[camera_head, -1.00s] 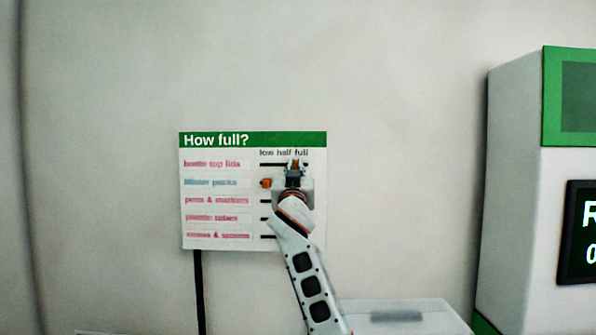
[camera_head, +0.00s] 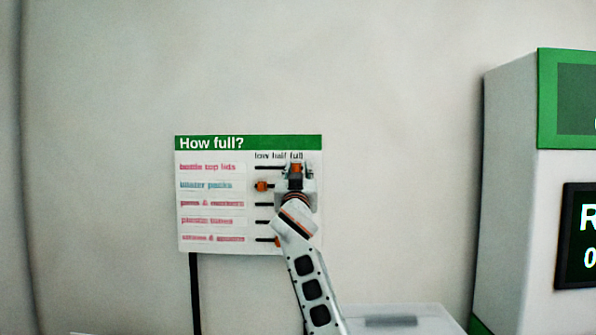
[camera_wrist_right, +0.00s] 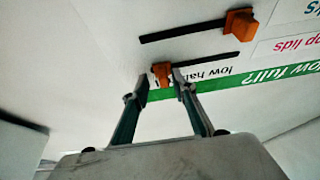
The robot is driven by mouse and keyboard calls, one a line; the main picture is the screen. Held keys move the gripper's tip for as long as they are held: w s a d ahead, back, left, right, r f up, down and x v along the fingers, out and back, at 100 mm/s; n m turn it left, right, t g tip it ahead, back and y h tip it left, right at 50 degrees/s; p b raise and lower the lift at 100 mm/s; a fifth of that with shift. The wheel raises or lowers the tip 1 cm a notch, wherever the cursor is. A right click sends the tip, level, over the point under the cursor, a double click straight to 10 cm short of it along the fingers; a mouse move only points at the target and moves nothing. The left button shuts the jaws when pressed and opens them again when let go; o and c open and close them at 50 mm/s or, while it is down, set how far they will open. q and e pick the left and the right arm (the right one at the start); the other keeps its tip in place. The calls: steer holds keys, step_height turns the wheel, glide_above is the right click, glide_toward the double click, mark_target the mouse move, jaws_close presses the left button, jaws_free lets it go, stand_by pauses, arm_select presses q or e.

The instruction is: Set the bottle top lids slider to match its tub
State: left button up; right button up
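In the right wrist view, upside down, this slider (camera_wrist_right: 161,73) stands between my right gripper's fingertips (camera_wrist_right: 160,83). The fingers are open around it, with narrow gaps on both sides; contact is not clear. My right gripper (camera_head: 296,172) covers part of the board in the head view. My left gripper is not in view. The bottle top lids tub is not identifiable.
The second-row orange slider (camera_head: 262,186) is at the left, "low" end; it also shows in the wrist view (camera_wrist_right: 240,22). Lower sliders are mostly hidden by my arm. A translucent container (camera_head: 430,322) is at bottom right, near a white and green cabinet (camera_head: 510,190).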

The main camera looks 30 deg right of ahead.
steer(key=shift+a, duration=0.1)
steer(key=shift+s+a+f, duration=0.1)
steer(key=shift+s+f, duration=0.05)
steer(key=v, duration=1.1)
steer(key=shift+s, duration=0.3)
